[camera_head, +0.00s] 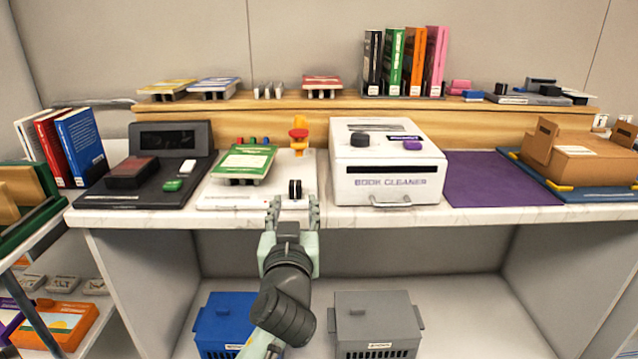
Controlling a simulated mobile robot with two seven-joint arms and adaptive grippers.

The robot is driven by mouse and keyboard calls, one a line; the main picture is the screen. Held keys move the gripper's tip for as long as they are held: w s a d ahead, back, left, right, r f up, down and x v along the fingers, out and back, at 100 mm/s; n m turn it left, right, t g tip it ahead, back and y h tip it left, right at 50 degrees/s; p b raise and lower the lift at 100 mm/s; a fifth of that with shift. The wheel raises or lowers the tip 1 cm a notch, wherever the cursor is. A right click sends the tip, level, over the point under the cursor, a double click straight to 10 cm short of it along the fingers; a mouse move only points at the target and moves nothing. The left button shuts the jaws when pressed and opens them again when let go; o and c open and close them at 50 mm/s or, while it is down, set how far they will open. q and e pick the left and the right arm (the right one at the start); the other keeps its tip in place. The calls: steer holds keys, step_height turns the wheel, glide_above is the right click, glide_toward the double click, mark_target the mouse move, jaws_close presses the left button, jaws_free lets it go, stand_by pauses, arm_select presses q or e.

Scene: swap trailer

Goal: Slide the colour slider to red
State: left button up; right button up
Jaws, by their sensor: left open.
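A white panel device (215,196) stands on the counter, left of centre. A small black knob (295,188) is at its front right; I cannot tell for sure that it is the colour slider. Small blue, green and red pegs show at the device's back, and a red-and-yellow upright piece (299,136) stands at its back right. A green-and-white book (244,163) lies on top. My left gripper (292,207) is open, at the counter's front edge just in front of the black knob, with its fingers to either side. Contact cannot be told. My right gripper is not in view.
The white book cleaner box (388,170) stands close to the right of my gripper. A dark scanner-like device (140,180) is to the left. A purple mat (500,180) lies bare further right. A wooden shelf (470,125) with books runs behind.

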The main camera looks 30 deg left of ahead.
mark_target(295, 189)
arm_select(q)
steer(key=p+x, duration=0.1)
steer(key=x, duration=0.5)
steer(key=shift+a, duration=0.1)
steer(key=shift+w+a, duration=0.2)
steer(key=shift+w, duration=0.1)
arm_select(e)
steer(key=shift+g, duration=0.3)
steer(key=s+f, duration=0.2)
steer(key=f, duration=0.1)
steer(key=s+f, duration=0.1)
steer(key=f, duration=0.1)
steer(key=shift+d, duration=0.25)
arm_select(q)
steer(key=shift+c, duration=0.6)
steer(key=shift+f, duration=0.1)
jaws_close()
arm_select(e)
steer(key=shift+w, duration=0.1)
